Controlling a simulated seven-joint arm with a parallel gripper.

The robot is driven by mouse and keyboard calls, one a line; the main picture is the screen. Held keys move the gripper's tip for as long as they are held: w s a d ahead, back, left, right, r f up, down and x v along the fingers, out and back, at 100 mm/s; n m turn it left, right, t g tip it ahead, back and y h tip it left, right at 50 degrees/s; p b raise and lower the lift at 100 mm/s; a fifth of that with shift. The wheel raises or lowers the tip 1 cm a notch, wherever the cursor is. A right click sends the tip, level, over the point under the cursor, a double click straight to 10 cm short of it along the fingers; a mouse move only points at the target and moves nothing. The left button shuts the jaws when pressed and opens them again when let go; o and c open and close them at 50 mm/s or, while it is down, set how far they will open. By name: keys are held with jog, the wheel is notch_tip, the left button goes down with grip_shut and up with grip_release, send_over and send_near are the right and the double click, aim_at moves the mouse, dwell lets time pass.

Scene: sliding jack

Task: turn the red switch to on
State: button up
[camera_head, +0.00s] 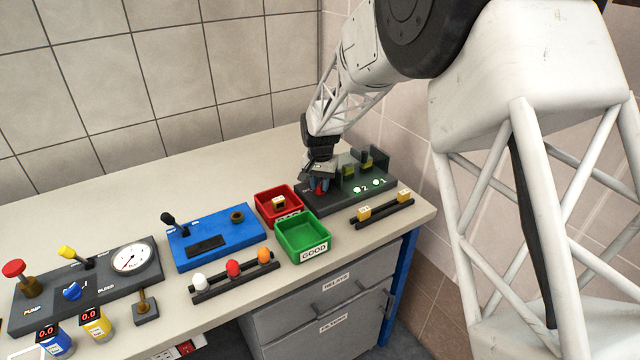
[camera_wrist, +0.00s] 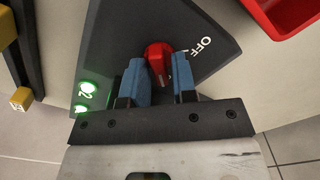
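Green lights 2 (camera_head: 362,188) and 1 (camera_head: 377,182) are lit on the panel, beside upright dark holders with yellow parts. A red bin (camera_head: 264,208) and a green GOOD bin (camera_head: 290,240) stand left of it. A dark rail (camera_head: 385,213) with yellow blocks lies in front.

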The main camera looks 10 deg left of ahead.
aim_at(320, 185)
jog(key=shift+o, duration=1)
jog(key=shift+r, duration=3.85)
